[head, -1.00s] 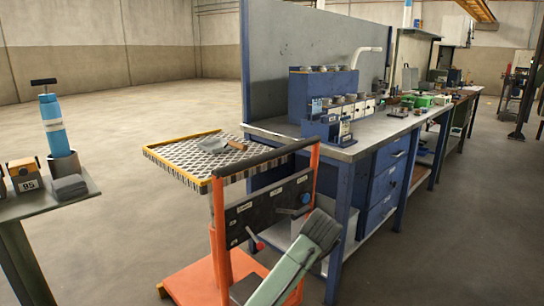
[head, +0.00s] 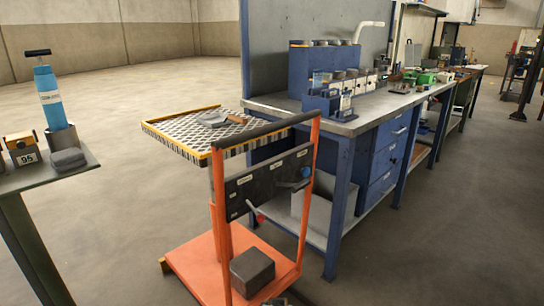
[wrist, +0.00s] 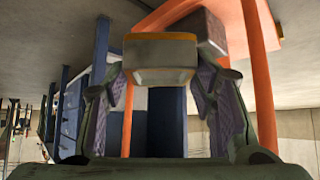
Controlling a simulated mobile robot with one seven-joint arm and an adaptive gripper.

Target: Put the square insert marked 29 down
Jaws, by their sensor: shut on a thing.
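In the wrist view, my gripper (wrist: 162,88) is shut on a squarish grey block with an orange band (wrist: 160,56), which I take to be the square insert marked 29. The block sits between the two finger pads. No number shows on its visible face, so I cannot read its mark. In the head view the held block cannot be made out; only a small dark part shows at the bottom edge, below the orange trolley (head: 218,240).
A grey block (head: 252,271) lies on the trolley base; it also shows in the wrist view (wrist: 212,32). The trolley's patterned top (head: 180,132) carries a grey item. A blue bench (head: 350,125) stands behind. The left table (head: 45,178) holds a block marked 95 (head: 24,152).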

